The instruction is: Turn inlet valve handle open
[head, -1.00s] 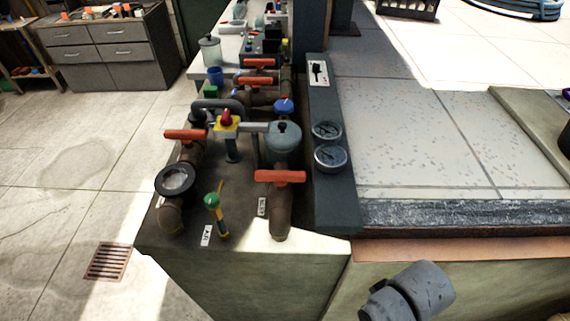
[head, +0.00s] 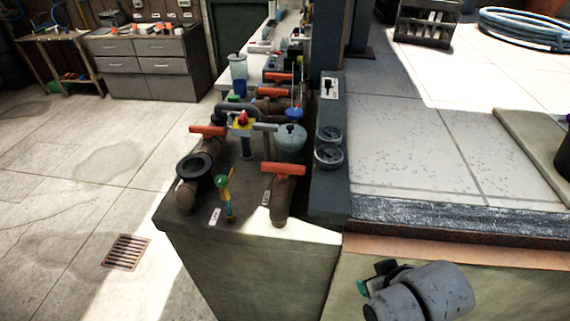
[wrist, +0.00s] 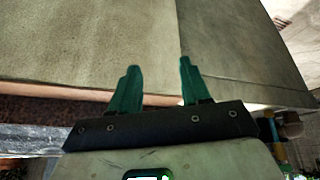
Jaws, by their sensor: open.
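Several orange valve handles sit on brown pipes on the bench. The front right orange handle (head: 283,169) lies crosswise on its pipe, with a small white label (head: 266,198) beside it whose text is too small to read surely. I cannot tell for certain which handle is the inlet one. Another orange handle (head: 207,131) is at the left. My gripper (wrist: 157,80) is open and empty in the wrist view, its teal fingers apart before a plain concrete-like face. In the head view its teal tip (head: 362,287) shows low right, below and away from the handles.
Two gauges (head: 329,145) sit on a dark panel right of the valves. A green-yellow small valve (head: 226,197) stands at the bench's front. A floor grate (head: 127,252) lies left. The pale tiled deck (head: 430,150) at right is mostly clear.

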